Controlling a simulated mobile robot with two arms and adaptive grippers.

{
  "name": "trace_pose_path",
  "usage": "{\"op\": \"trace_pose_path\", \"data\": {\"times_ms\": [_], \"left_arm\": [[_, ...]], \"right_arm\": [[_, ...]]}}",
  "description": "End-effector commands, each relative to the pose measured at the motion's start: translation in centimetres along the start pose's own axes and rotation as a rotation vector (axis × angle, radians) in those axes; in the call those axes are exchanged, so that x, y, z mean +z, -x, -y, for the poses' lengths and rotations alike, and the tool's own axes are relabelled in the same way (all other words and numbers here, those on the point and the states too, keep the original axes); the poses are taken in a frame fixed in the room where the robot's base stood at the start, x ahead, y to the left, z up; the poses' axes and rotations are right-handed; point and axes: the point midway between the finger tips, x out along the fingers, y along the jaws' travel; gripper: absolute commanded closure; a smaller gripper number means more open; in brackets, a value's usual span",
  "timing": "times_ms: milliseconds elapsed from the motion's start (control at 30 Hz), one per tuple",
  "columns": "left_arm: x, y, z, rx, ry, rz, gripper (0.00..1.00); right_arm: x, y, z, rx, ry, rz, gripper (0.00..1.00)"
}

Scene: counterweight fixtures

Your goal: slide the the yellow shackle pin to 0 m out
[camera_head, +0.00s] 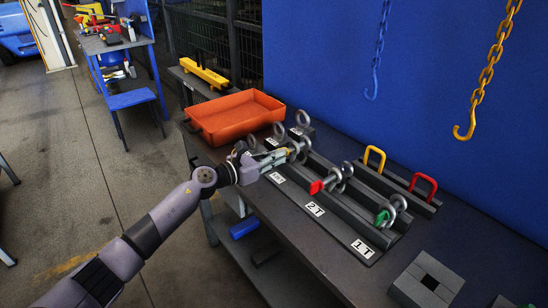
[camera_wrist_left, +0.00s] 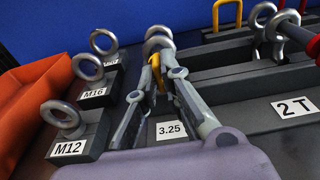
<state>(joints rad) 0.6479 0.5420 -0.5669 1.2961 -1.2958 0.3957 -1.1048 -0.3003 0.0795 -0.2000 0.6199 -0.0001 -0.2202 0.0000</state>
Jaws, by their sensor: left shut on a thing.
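The yellow shackle pin (camera_wrist_left: 155,66) shows as a small yellow end between my fingers in the left wrist view, in front of grey rings and above the label "3.25". In the head view its yellow end (camera_head: 291,153) shows just beyond my fingertips. My left gripper (camera_head: 284,157) is shut on this yellow end, and its fingers (camera_wrist_left: 158,82) point away toward the grey shackle (camera_wrist_left: 158,40). The fingers hide most of the pin, so how far it sticks out cannot be told.
A red pin (camera_head: 317,187) and a green pin (camera_head: 382,217) sit in shackles beside labels "2T" and "1T". Eyebolts (camera_wrist_left: 62,118) stand on blocks left of my fingers. An orange tray (camera_head: 235,116) lies behind. Yellow (camera_head: 374,158) and red (camera_head: 424,185) handles stand at the back.

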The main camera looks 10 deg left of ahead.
Motion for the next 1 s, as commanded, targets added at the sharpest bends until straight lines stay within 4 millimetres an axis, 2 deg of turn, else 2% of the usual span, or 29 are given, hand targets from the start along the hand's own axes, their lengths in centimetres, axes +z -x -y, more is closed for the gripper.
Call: {"op": "trace_pose_path", "data": {"times_ms": [833, 867, 1000], "left_arm": [[0.1, -1.7, 0.0, 0.000, 0.000, 0.000, 1.00], [0.1, -1.8, 0.0, 0.000, -0.001, 0.000, 0.92], [0.1, -1.7, 0.0, 0.000, 0.000, 0.000, 0.83]], "right_arm": [[0.0, -0.7, 0.0, 0.000, 0.000, 0.000, 0.60], [0.0, -0.6, 0.0, 0.000, 0.000, 0.000, 0.60], [0.0, -0.6, 0.0, 0.000, 0.000, -0.001, 0.60]]}}
